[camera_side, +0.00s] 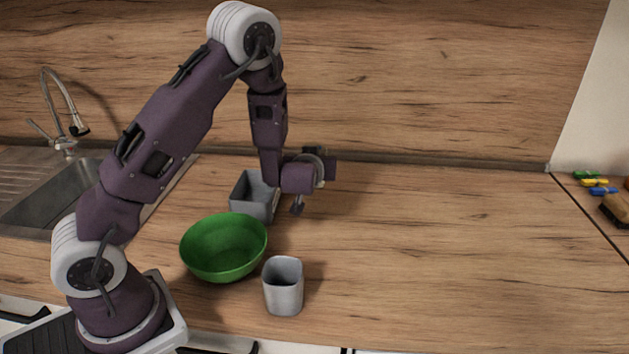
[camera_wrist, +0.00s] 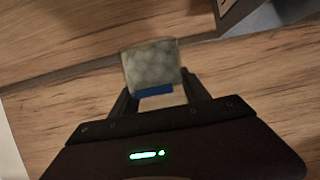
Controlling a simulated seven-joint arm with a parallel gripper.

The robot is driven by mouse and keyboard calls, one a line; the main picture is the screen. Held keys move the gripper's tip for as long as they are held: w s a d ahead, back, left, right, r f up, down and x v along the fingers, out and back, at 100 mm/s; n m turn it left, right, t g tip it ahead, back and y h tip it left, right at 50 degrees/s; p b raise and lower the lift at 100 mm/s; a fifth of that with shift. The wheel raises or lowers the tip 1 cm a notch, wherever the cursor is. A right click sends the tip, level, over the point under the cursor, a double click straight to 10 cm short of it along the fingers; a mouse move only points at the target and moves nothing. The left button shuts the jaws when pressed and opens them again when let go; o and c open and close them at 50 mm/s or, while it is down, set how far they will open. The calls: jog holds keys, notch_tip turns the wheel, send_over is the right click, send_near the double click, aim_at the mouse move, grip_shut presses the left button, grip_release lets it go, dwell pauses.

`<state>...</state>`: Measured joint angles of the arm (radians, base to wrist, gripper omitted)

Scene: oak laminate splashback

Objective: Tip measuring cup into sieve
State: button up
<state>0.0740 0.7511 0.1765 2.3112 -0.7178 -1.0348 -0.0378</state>
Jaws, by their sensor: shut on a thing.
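My gripper (camera_side: 298,200) hangs above the counter at the right of a grey rectangular container (camera_side: 240,206). In the wrist view, my gripper (camera_wrist: 158,97) is shut on a pale, mottled grey thing (camera_wrist: 151,66) with a blue band. I cannot tell whether this is the measuring cup. From the side it is small and mostly hidden. No sieve can be clearly made out. A green bowl (camera_side: 224,250) stands in front of the container, and a grey open-topped cup (camera_side: 283,290) stands upright at the bowl's lower right.
The sink (camera_side: 60,190) with its tap (camera_side: 66,140) is at the left. A brush (camera_side: 615,208) and several coloured clips (camera_side: 595,183) lie at the far right. The wood splashback (camera_side: 420,80) closes the back. The counter's middle right is clear.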

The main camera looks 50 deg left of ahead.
aim_at(323, 144)
jog(key=shift+n+g+y, duration=0.6)
jog(key=shift+n, duration=0.3)
jog(key=r, duration=0.2)
jog(key=d+r, duration=0.1)
jog(key=r, duration=0.1)
jog(key=w+r, duration=0.1)
jog(key=r, duration=0.2)
jog(key=shift+d, duration=0.3)
jog(key=s+d+r+n+g, duration=0.1)
jog(key=r, duration=0.1)
jog(key=s+d+r+n+g+y, duration=0.1)
jog(key=d+n+g, duration=0.1)
jog(key=shift+s+d+r+y, duration=0.1)
jog(key=shift+s+r+y, duration=0.1)
jog(key=shift+r+y, duration=0.15)
jog(key=s+d+f+n+g, duration=0.1)
jog(key=s+d+n+g, duration=0.2)
jog(key=s+d, duration=0.3)
jog(key=s+d+f+n+g+y, duration=0.1)
jog(key=s+d+n+g, duration=0.2)
jog(key=s, duration=0.8)
jog(key=shift+s+d+f+n+g, duration=0.2)
jog(key=shift+d+n+g, duration=0.2)
jog(key=shift+d+n, duration=1.1)
jog(key=shift+d, duration=0.1)
jog(key=shift+w+f, duration=0.1)
